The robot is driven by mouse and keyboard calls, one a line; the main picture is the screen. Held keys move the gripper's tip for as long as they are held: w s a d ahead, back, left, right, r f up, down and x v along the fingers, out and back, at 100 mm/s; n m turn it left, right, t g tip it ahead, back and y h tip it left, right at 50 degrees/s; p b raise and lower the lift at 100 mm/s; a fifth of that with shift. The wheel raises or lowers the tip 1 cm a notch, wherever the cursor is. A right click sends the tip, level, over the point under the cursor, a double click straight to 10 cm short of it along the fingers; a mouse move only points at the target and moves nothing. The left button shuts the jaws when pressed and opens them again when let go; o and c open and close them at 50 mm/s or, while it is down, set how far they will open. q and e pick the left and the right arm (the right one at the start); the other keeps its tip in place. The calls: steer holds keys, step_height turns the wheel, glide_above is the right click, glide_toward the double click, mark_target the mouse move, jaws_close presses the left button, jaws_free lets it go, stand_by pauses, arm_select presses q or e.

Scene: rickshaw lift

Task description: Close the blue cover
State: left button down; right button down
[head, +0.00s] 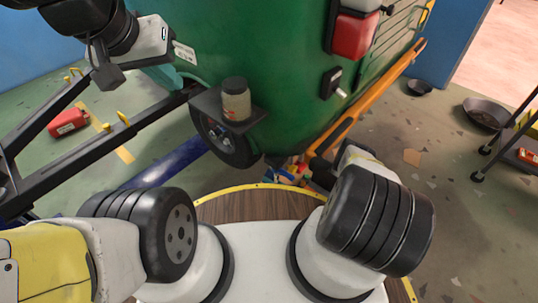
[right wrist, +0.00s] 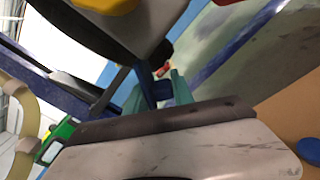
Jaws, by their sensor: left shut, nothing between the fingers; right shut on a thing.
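I cannot pick out a blue cover with certainty in either view. A green vehicle body (head: 240,60) stands tilted ahead, with a wheel (head: 225,140) low on its left. My left gripper (head: 108,74) is at the upper left in the head view, by the body's left edge, shut with nothing in it. My right gripper (head: 322,170) is low by the body's lower right, mostly hidden behind my arm. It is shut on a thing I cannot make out. The right wrist view shows a pale housing with a dark edge and a blue bar (right wrist: 152,90) beyond it.
A jar (head: 236,100) stands on a dark bracket above the wheel. Dark rails (head: 70,165) and a blue beam (head: 170,165) run at the left. A red canister (head: 68,122) lies on the floor. An orange bar (head: 375,85) runs along the body. Dark pans (head: 484,114) lie at right.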

steer(key=shift+s+a+r+m, duration=0.15)
steer(key=shift+s+m, duration=0.05)
steer(key=shift+m, duration=0.75)
steer(key=shift+s+a+r+m, duration=0.15)
steer(key=shift+s+r+m, duration=0.05)
steer(key=shift+m, duration=0.8)
steer(key=shift+s+a+r+m, duration=0.15)
steer(key=shift+s+m, duration=0.05)
steer(key=shift+m, duration=0.75)
steer(key=c, duration=1.2)
jaws_free()
steer(key=shift+c, duration=0.2)
steer(key=shift+a, duration=0.1)
steer(key=shift+r, duration=0.1)
steer(key=v, duration=0.8)
steer(key=shift+a, duration=0.1)
